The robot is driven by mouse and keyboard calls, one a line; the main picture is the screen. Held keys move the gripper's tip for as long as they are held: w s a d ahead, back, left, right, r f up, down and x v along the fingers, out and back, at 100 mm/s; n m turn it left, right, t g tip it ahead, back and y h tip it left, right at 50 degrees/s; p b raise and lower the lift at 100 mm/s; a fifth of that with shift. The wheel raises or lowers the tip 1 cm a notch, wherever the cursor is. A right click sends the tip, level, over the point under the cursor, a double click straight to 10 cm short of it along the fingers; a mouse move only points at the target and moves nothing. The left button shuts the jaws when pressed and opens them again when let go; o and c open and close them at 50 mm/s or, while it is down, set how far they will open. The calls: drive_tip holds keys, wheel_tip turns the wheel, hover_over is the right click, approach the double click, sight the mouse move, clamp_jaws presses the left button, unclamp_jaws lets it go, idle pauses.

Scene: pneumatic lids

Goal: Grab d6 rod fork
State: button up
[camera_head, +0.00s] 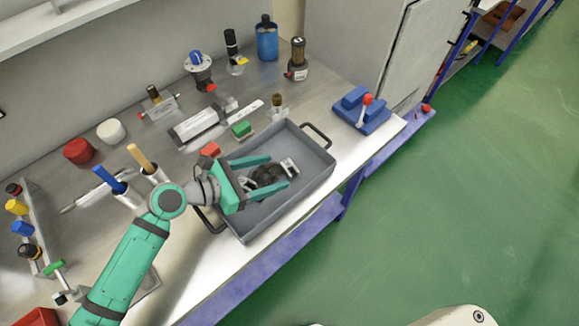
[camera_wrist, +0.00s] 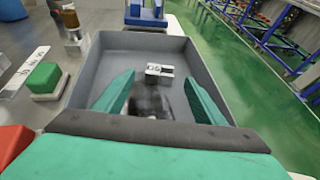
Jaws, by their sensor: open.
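The rod fork appears to be a small silvery metal block with holes (camera_head: 289,167), lying in the grey tray (camera_head: 322,167). In the wrist view the fork (camera_wrist: 159,71) lies on the tray floor, just beyond and between the fingertips. My gripper (camera_head: 279,171) is over the tray with its two green fingers apart and nothing held. In the wrist view the gripper (camera_wrist: 160,77) frames the fork, with a gap on both sides. A dark blurred patch lies between the fingers; I cannot tell whether it is shadow.
The tray has raised walls and end handles. A green block (camera_head: 241,129) and a red block (camera_head: 210,149) are close to its left side. A blue device with a red-knobbed lever (camera_head: 362,109) stands beyond it. Several pneumatic parts stand along the back of the metal bench.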

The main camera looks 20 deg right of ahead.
sight(288, 167)
drive_tip(key=x, duration=0.5)
drive_tip(key=shift+d+r, duration=0.1)
drive_tip(key=shift+r, duration=0.05)
drive_tip(key=c, duration=1.2)
